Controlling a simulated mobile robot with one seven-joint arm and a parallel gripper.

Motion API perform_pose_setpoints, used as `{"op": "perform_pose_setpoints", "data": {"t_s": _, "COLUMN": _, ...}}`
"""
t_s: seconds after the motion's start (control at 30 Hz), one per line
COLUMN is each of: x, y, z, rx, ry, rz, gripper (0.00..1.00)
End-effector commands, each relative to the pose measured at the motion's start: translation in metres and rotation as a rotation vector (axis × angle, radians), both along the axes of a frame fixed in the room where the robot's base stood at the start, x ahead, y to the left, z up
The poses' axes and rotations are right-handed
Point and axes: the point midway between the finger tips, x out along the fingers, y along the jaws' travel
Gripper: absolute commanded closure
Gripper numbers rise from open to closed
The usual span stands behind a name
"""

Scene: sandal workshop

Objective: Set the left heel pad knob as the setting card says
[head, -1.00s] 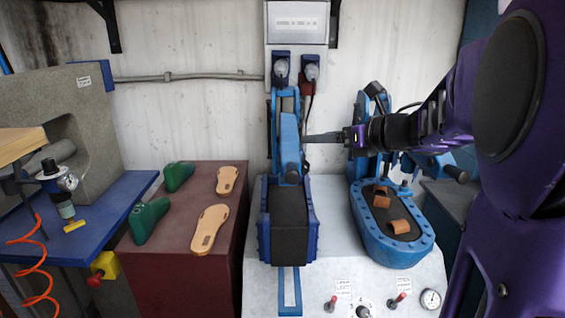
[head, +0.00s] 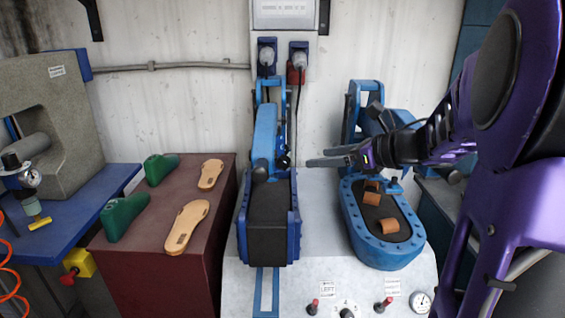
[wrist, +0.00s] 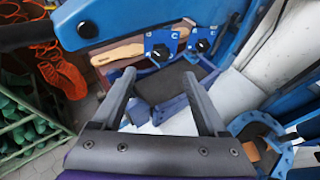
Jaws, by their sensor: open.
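My gripper (head: 316,157) is open and empty, just right of the blue arm (head: 264,135) of the left press. In the wrist view its fingers (wrist: 158,76) point toward two blue plates with black knobs, one plate at left (wrist: 160,50) and one at right (wrist: 203,44). Each plate has white letters, which I cannot read surely. The fingers are apart from both knobs. In the head view a dark knob (head: 283,161) shows at the press arm's right side. I cannot tell which knob is the left heel pad's. White labels (head: 327,289) sit on the bench front; no setting card is legible.
The right press (head: 353,231) holds several brown pieces. Two red-tipped levers and a white dial (head: 346,308) are at the bench front. Tan soles (head: 186,226) and green lasts (head: 124,218) lie on the dark red block (head: 150,275). Clear bench lies between the presses.

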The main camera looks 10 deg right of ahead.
Motion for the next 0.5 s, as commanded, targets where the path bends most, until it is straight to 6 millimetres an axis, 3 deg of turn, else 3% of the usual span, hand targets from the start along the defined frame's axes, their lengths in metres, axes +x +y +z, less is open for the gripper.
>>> {"op": "perform_pose_setpoints", "data": {"t_s": 0.5, "x": 0.074, "y": 0.063, "z": -0.041, "rx": 0.0, "ry": 0.0, "rz": 0.001, "gripper": 0.24}}
